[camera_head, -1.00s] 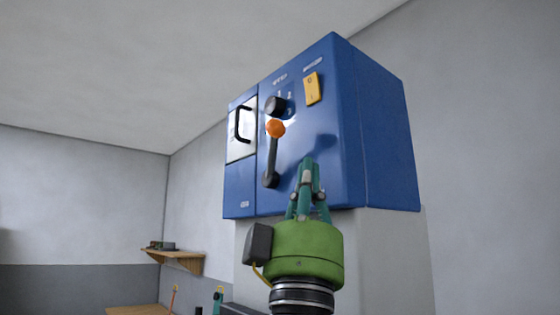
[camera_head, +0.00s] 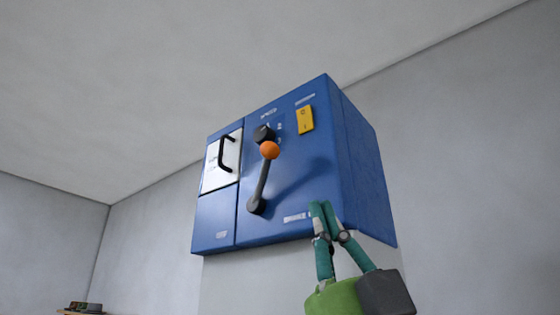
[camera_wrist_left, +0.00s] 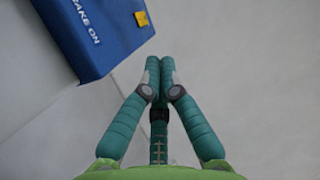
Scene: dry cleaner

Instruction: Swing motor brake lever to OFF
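The motor brake lever (camera_head: 263,182) is a black arm on the front of a blue control box. Its orange ball knob (camera_head: 269,150) is at the top and its round pivot (camera_head: 256,205) at the bottom; it leans slightly right in the picture. My left gripper (camera_head: 322,207) is right of the pivot by the box's lower front edge, apart from the lever. Its green fingertips are together with nothing seen between them. In the left wrist view the gripper (camera_wrist_left: 160,65) points past a corner of the blue box (camera_wrist_left: 105,45), whose label reads "BRAKE ON". My right gripper is not in view.
The box also carries a black rotary knob (camera_head: 263,134), a yellow switch (camera_head: 305,119) and a pale door with a black handle (camera_head: 227,153). Grey walls surround it. A small shelf (camera_head: 80,311) shows at the lower left. The space left of the box looks clear.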

